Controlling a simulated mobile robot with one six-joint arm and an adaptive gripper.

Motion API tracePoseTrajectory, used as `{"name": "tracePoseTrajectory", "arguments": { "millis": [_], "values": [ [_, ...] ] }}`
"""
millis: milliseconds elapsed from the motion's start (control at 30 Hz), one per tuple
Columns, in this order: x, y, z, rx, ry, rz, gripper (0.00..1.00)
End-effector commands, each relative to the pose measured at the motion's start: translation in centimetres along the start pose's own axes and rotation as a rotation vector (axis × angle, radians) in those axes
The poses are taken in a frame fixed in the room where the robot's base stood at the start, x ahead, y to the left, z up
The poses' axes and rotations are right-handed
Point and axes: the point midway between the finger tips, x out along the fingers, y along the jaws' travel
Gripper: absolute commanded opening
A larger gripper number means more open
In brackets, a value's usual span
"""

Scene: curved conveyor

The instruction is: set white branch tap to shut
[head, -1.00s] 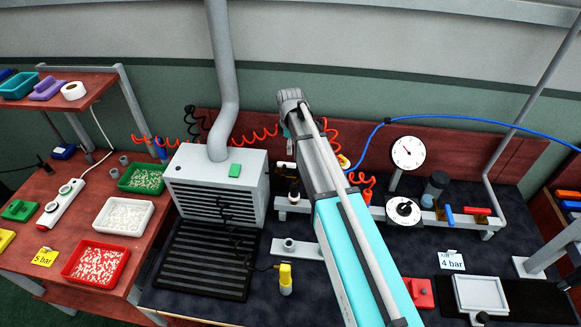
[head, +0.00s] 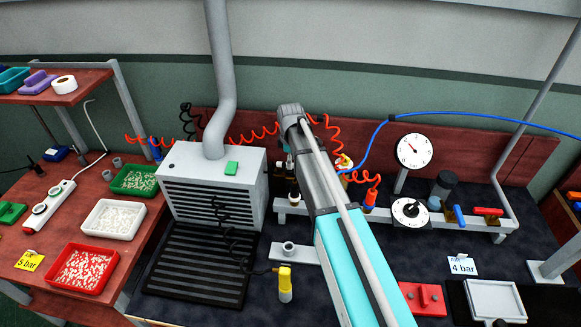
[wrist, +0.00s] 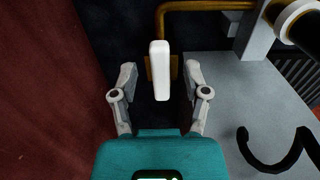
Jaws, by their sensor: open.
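The white branch tap (wrist: 159,70) shows in the wrist view as a white lever on a brass body (wrist: 174,66). The lever stands upright in the picture, roughly in line with the short brass pipe (wrist: 162,28) above it. My gripper (wrist: 160,74) is open, with one finger on each side of the lever. Gaps show on both sides and no contact is visible. In the head view my arm covers most of the tap area, and the fingers are hard to make out there.
A grey fume box (head: 214,190) with a duct stands left of my arm. Right of it are a pressure gauge (head: 414,151), a black-and-white dial (head: 410,210), and blue (head: 459,215) and red (head: 488,211) levers. Coiled red hoses and a blue hose (head: 470,118) run nearby.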

Motion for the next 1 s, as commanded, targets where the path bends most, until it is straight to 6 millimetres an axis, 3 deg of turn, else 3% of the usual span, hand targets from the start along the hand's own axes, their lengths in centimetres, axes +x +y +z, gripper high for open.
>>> {"name": "tracePoseTrajectory", "arguments": {
  "millis": [200,600,900,1000],
  "values": [
    [0.97,0.00,0.00,0.000,0.000,0.000,0.60],
    [1.00,0.00,0.00,0.000,0.000,0.000,0.60],
    [1.00,0.00,0.00,0.000,0.000,0.000,0.04],
    [1.01,0.00,0.00,0.000,0.000,0.000,0.00]
  ]
}}
